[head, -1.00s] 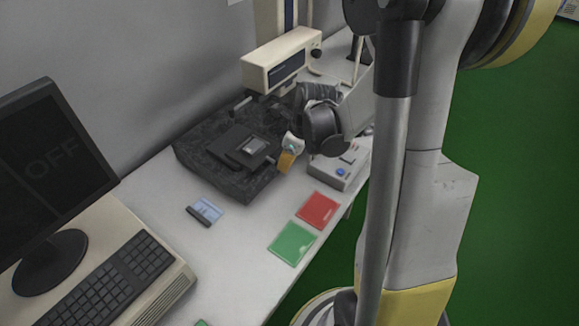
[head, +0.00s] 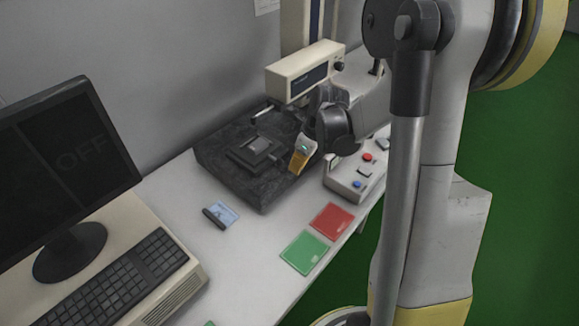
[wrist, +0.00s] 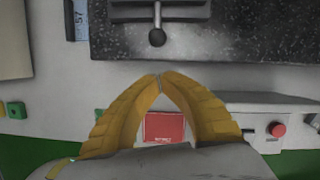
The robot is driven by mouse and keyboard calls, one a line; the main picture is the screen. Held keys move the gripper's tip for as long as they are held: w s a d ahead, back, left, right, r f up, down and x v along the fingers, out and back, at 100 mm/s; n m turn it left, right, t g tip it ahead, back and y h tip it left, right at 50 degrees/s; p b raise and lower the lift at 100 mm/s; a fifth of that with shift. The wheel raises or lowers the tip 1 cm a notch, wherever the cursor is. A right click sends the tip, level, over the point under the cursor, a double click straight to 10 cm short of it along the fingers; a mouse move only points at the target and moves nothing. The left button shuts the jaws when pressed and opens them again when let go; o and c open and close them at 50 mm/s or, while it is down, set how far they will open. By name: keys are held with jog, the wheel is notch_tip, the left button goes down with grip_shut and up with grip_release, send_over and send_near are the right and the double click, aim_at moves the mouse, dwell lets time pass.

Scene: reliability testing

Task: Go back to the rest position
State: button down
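My gripper (head: 299,161) hangs over the front right edge of the black speckled slab in the head view. In the wrist view its two yellow fingers (wrist: 160,77) meet at the tips, with nothing seen between the tips. The fingers bow outward, and a red square (wrist: 165,127) on the table shows through the gap between them. The slab (wrist: 240,40) lies beyond the fingertips, with a ball-ended lever (wrist: 157,37) on its fixture. My arm comes in from the right and hides part of the bench's far end.
A control box (head: 347,188) with buttons stands right of the slab. A cream instrument head (head: 305,72) overhangs the slab. A green square (head: 304,253) and a blue-white card (head: 222,214) lie on the bench. A monitor (head: 65,150) and keyboard (head: 115,285) are at left.

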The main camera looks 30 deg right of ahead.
jog(key=p+v, duration=0.4)
jog(key=v, duration=0.6)
jog(key=shift+s, duration=0.2)
jog(key=shift+r, duration=0.1)
jog(key=s+a+r+n+t+h, duration=0.1)
jog(key=s+a+r+n, duration=0.4)
jog(key=n, duration=0.9)
jog(key=s+a+r+n+t, duration=0.3)
jog(key=s+a+n, duration=0.5)
jog(key=n, duration=0.7)
jog(key=shift+s+a+r+n+h, duration=0.3)
jog(key=shift+a+r+h, duration=0.1)
jog(key=shift+a+r, duration=0.6)
